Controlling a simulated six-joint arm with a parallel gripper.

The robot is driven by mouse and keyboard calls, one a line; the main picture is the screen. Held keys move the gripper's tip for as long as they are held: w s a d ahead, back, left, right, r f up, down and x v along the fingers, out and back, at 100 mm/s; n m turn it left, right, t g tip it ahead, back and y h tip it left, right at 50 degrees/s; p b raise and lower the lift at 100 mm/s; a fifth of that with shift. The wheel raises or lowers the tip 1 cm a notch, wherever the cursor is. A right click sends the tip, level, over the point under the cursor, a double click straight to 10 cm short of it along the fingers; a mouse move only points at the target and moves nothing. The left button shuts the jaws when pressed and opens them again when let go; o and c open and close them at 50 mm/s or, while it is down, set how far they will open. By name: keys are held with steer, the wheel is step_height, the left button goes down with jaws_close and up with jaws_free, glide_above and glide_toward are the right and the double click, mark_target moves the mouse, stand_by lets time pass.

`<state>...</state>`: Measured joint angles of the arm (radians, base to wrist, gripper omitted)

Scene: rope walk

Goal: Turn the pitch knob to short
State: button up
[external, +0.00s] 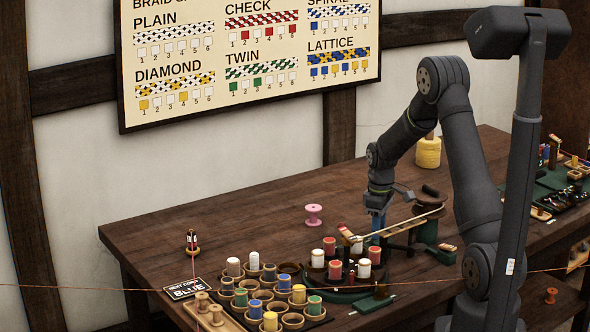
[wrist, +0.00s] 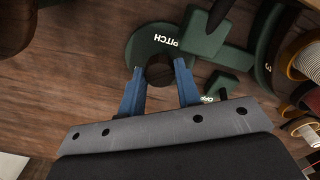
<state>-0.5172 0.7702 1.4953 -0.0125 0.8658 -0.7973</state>
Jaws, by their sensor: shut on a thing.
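The pitch knob (wrist: 160,74) is a dark round knob on a green round base (wrist: 149,44) with white PITCH lettering in the wrist view. My gripper (wrist: 159,68) has its blue fingers on either side of the knob and is shut on it. In the external view my gripper (external: 376,226) points down at the right part of the table, behind the ring of bobbins. The knob is hidden there. I cannot read a short mark or tell which way the knob points.
A green machine with a ring of red and white bobbins (external: 335,269) stands close to my gripper. A wooden bar (external: 399,227) runs beside it. Cups with coloured spools (external: 270,320) fill the front. A pink spool (external: 313,214) stands behind; the table's back left is clear.

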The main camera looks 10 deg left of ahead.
steer(key=m, duration=0.4)
steer(key=shift+m, duration=1.8)
steer(key=o, duration=0.7)
steer(key=shift+r, duration=0.1)
step_height(320, 180, up, 17)
steer(key=shift+r, duration=0.15)
steer(key=shift+a, duration=0.1)
